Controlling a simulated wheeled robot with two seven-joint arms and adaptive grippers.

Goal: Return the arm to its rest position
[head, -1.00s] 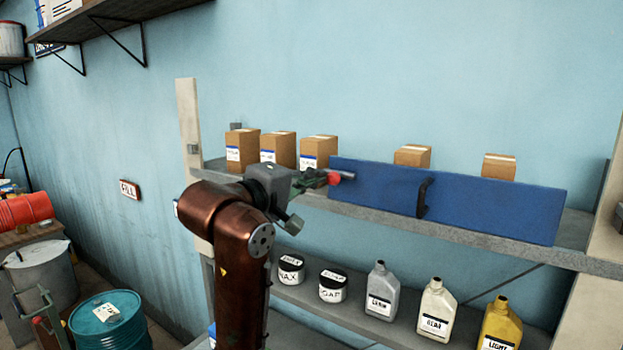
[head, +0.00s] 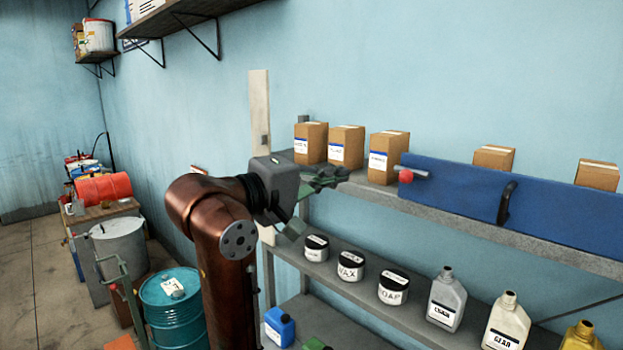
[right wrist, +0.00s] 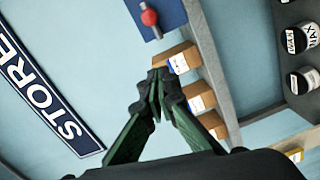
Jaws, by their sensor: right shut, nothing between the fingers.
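My right arm (head: 215,235) rises at the middle of the head view. Its right gripper (head: 345,174) is shut and empty, in front of the upper shelf near the cardboard boxes. The red knob (head: 406,176) at the left end of the blue panel (head: 450,195) is a little to the right of the fingertips and apart from them. In the right wrist view the green fingers (right wrist: 160,82) meet at their tips, with the red knob (right wrist: 149,18) beyond them. My left gripper is not in view.
Cardboard boxes (head: 346,147) stand on the upper shelf. Black-lidded tins (head: 350,266) and bottles (head: 447,298) stand on the shelf below. A teal drum (head: 178,310) and a grey drum (head: 119,245) stand at the left. Open floor (head: 42,280) shows at the far left.

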